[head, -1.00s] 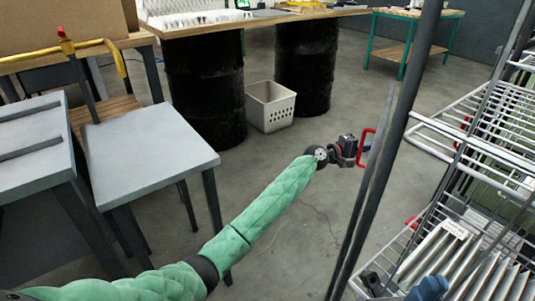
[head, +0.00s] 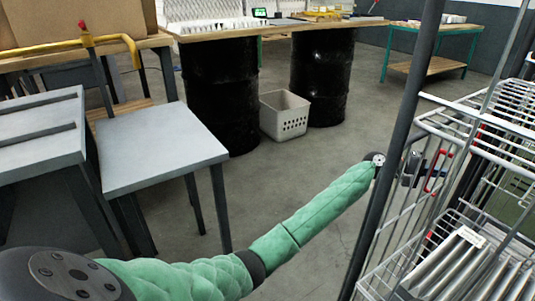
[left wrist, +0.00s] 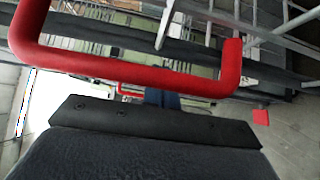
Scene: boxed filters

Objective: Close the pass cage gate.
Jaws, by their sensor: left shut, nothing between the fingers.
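The pass cage gate (head: 408,203) is a wire-mesh panel at the right of the head view, partly hidden behind a dark upright post (head: 392,150). Its red handle (head: 437,170) is a U-shaped bar. My left arm, in a green sleeve, reaches across to the gate. My left gripper (head: 414,169) is shut and empty, close beside the handle, partly covered by the post. In the left wrist view the red handle (left wrist: 130,70) spans the upper picture, very close in front. I cannot tell whether gripper and gate touch. My right gripper is not in view.
The wire cage (head: 480,130) at right holds pale boxed filters (head: 450,262). A grey table (head: 160,150) stands at left. Black drums (head: 222,95) carry a workbench, with a pale basket (head: 284,115) between them. The middle floor is clear.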

